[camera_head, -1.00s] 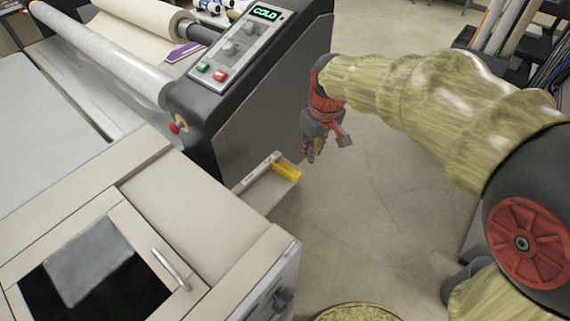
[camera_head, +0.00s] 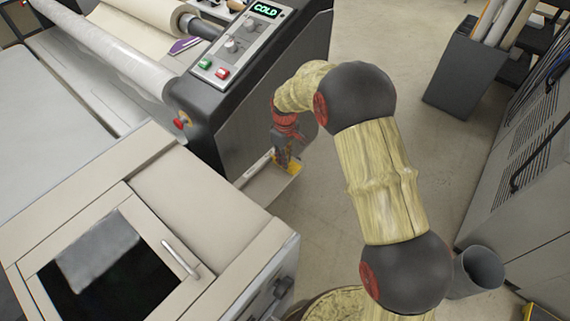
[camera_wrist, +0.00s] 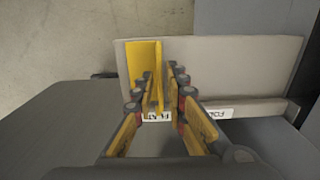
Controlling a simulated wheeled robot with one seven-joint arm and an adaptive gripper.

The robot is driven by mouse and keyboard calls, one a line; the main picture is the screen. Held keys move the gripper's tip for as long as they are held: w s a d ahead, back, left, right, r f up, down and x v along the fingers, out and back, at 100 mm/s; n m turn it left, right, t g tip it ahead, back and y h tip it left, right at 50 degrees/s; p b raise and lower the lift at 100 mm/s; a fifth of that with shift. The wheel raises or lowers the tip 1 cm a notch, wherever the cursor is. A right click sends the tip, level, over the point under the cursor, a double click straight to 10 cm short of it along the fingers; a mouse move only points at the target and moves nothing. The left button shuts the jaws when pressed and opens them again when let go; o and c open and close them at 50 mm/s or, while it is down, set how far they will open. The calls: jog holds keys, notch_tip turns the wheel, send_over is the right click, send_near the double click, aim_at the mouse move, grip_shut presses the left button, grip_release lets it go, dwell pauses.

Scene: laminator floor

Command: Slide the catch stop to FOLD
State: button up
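The yellow catch stop (camera_head: 293,168) sits at the right end of the pale catch tray (camera_head: 262,188), beside the laminator. In the wrist view the stop (camera_wrist: 139,62) is at the left end of the tray (camera_wrist: 235,65), by a white label that seems to read FLAT (camera_wrist: 165,117). A FOLD label (camera_wrist: 207,114) is further right along the tray's edge. My gripper (camera_head: 283,160) is down at the stop. In the wrist view my gripper (camera_wrist: 161,70) is open, its fingers on either side of the stop's upright fin. I cannot tell whether they touch it.
A beige cabinet with a handle (camera_head: 180,258) stands at the near left. The floor to the right is clear up to a grey bin (camera_head: 478,270).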

aim_at(267, 188)
jog(key=shift+f, duration=1.65)
jog(key=shift+c, duration=0.5)
grip_shut()
jog(key=s+a, duration=0.7)
jog(key=shift+s+a, duration=0.1)
jog(key=shift+a, duration=0.05)
